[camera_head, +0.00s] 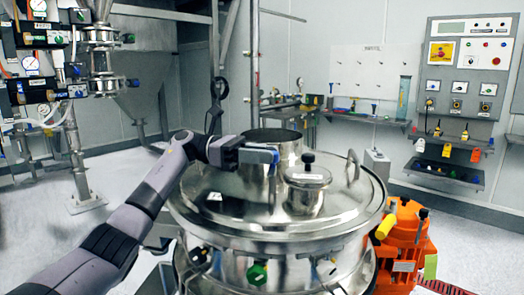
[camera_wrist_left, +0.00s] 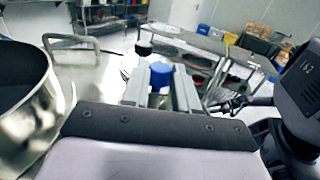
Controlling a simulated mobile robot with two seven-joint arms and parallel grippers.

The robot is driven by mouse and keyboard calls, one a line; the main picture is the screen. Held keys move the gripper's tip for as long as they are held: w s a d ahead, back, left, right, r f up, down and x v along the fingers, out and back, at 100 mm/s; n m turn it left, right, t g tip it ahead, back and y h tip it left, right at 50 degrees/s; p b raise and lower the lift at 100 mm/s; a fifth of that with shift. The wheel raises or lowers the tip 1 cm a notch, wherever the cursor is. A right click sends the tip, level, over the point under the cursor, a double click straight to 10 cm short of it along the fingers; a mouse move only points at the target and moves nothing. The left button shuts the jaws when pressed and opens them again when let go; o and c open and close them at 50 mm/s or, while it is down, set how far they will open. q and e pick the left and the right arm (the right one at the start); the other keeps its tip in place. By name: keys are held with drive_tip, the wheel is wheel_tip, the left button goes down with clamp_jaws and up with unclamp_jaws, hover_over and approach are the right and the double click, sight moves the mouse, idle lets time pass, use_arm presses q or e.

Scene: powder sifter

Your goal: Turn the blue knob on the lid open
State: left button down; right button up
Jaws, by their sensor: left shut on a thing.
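The round steel lid (camera_head: 235,205) covers the sifter drum (camera_head: 300,268) in the middle of the head view. My left gripper (camera_head: 268,153) reaches over the lid from the left, beside the open steel collar. The blue knob (camera_wrist_left: 160,74) shows between its two fingers in the left wrist view (camera_wrist_left: 160,92). The gripper is shut on the knob. In the head view the fingers hide most of the knob, and only a little blue shows there. My right gripper is in neither view.
A small capped port (camera_head: 308,185) with a black knob stands right of my left gripper. The open steel collar (camera_head: 275,137) rises behind it. A loop handle (camera_head: 353,166) stands at the lid's right. An orange machine (camera_head: 402,235) stands at the drum's right.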

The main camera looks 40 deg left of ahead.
use_arm(q)
drive_tip(key=shift+g, duration=0.3)
idle(0.4)
drive_tip(key=c, duration=0.9)
unclamp_jaws()
drive_tip(key=shift+o, duration=0.2)
drive_tip(key=shift+a, duration=0.15)
drive_tip(key=shift+b+v, duration=0.55)
drive_tip(key=shift+v, duration=2.9)
